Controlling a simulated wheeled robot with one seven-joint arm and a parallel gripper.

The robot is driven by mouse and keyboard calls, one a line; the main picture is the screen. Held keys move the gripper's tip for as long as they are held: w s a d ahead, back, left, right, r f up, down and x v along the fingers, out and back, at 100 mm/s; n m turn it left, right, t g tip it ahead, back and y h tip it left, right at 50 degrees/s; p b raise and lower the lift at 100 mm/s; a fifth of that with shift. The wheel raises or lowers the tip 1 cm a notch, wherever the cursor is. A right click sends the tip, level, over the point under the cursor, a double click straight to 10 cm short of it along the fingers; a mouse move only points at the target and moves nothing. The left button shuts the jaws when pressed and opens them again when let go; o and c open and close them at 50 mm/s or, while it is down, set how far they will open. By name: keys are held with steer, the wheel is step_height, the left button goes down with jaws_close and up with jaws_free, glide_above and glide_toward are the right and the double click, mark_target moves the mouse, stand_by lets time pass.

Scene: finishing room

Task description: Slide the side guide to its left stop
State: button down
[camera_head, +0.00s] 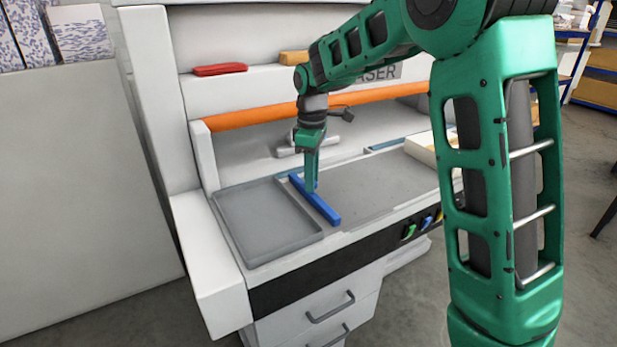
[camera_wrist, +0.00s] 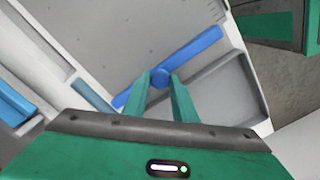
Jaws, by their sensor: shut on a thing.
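The side guide is a blue bar (camera_head: 324,209) on the grey machine bed (camera_head: 385,180), lying along the right edge of a shallow grey tray (camera_head: 262,218). My gripper (camera_head: 311,188) comes down on the bar from above, near its middle. In the wrist view the guide (camera_wrist: 205,44) runs diagonally, and a round blue knob (camera_wrist: 160,75) on it sits between the fingertips of my gripper (camera_wrist: 161,80). The fingers are shut on this knob. The left stop cannot be made out.
An orange roller bar (camera_head: 260,115) crosses above the bed. A red object (camera_head: 220,69) and a yellow one (camera_head: 293,57) lie on the ledge above. A cream box (camera_head: 421,148) stands at the bed's right end. The bed right of the guide is clear.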

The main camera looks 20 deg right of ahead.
steer(key=shift+w+a+r, duration=0.1)
steer(key=shift+a, duration=0.15)
steer(key=c, duration=1.5)
jaws_free()
steer(key=shift+a, duration=0.1)
steer(key=shift+o, duration=0.2)
step_height(320, 180, up, 11)
steer(key=shift+f, duration=0.2)
